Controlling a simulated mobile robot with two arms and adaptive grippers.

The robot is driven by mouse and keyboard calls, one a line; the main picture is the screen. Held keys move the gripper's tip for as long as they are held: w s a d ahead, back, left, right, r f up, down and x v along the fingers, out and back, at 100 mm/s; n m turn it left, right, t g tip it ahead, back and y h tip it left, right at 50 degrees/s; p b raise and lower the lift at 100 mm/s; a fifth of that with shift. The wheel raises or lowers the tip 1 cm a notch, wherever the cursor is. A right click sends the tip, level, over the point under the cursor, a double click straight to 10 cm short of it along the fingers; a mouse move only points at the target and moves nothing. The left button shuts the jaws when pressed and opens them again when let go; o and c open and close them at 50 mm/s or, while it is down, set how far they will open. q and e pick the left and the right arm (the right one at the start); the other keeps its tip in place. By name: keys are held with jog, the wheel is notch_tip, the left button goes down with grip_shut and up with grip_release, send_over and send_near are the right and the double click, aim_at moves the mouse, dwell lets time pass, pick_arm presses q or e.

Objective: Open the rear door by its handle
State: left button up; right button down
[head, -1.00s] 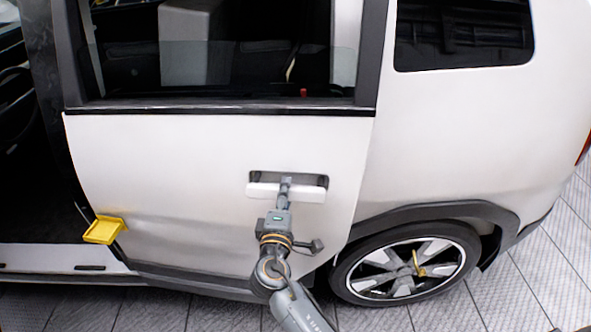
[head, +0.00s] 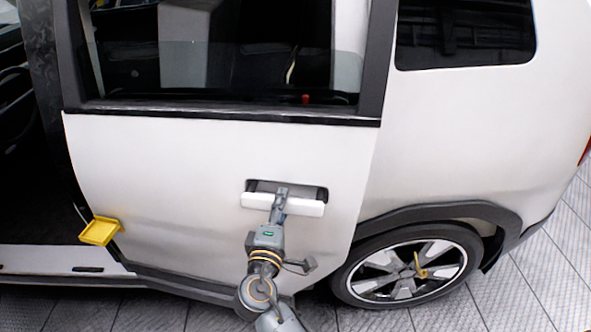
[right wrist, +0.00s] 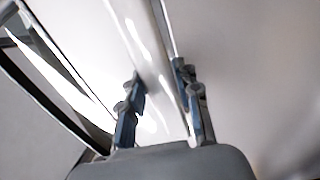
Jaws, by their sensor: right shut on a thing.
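The white rear door (head: 180,170) fills the middle of the head view, with a dark window above. Its white handle bar (head: 305,208) sits in front of a dark recess. My right gripper (head: 279,200) is at the handle's middle, shut on it. In the right wrist view, the two fingers of the right gripper (right wrist: 158,105) stand on either side of the white handle (right wrist: 150,60). My left gripper is not in view.
A yellow block (head: 100,231) sits at the door's lower front corner. The rear wheel (head: 405,268) with a yellow piece on it is right of the door. The front opening at left is dark and open. Tiled floor (head: 500,300) lies free at lower right.

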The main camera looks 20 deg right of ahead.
jog(key=shift+s+a+f, duration=0.2)
jog(key=shift+s+a, duration=0.05)
